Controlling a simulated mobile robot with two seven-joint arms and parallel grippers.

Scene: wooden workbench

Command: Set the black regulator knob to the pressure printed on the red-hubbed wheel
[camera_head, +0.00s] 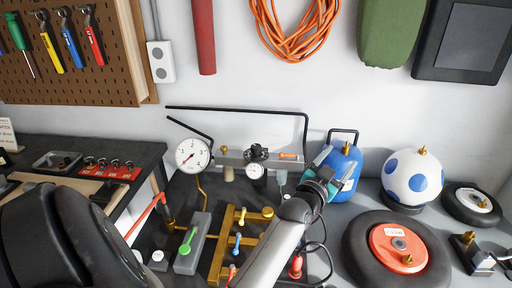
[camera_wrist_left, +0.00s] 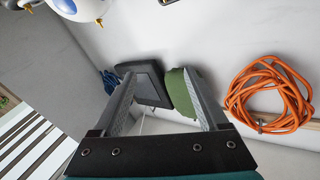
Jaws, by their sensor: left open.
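The black regulator knob (camera_head: 258,152) sits on a grey bar behind the bench, just above a small round gauge (camera_head: 255,171). The red-hubbed wheel (camera_head: 400,250) lies flat at the right, a black tire around a red hub. A white printed label (camera_head: 394,231) is on the hub, too small to read. My left gripper (camera_head: 322,178) is teal and black, raised to the right of the knob and apart from it, in front of the blue tank. In the left wrist view its two fingers (camera_wrist_left: 160,76) are spread and empty, facing the wall. My right gripper is not visible.
A large white gauge (camera_head: 193,155) stands left of the knob. A brass manifold (camera_head: 240,240) with colored valves lies in front. A blue tank (camera_head: 343,165), a blue-dotted ball (camera_head: 412,178) and a smaller wheel (camera_head: 471,204) stand right. An orange hose (camera_head: 295,25) hangs above.

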